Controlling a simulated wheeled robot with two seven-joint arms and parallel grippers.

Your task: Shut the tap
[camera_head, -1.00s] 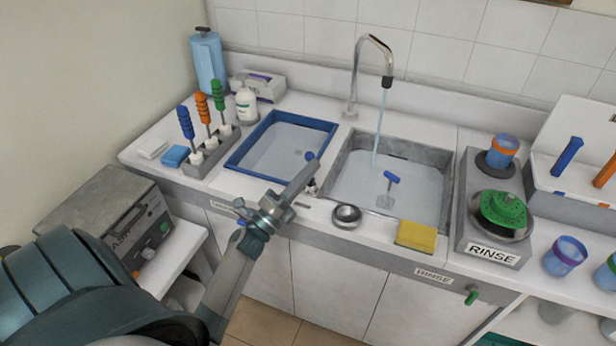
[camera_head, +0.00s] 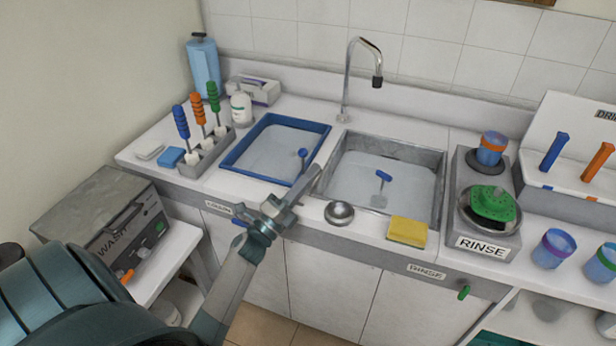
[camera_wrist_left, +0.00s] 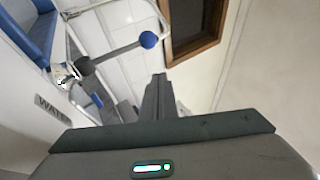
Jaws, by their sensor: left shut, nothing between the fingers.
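The tap's curved metal spout (camera_head: 348,75) stands behind the grey sink (camera_head: 440,185); no stream comes from its dark nozzle. In the left wrist view, the blue ball (camera_wrist_left: 149,40) tops a dark rod that leans from a dark joint near a "WATER" label (camera_wrist_left: 52,103). My left gripper (camera_wrist_left: 158,78) is shut and empty, apart from the ball in that view. My right gripper is out of view.
A blue-rimmed basin (camera_head: 232,152) is left of the sink. A small metal bowl (camera_head: 339,213) and a yellow sponge (camera_head: 407,231) sit on the front ledge. A rinse device (camera_head: 486,240) stands right, and a rack of colored-handled tools (camera_head: 208,150) stands left.

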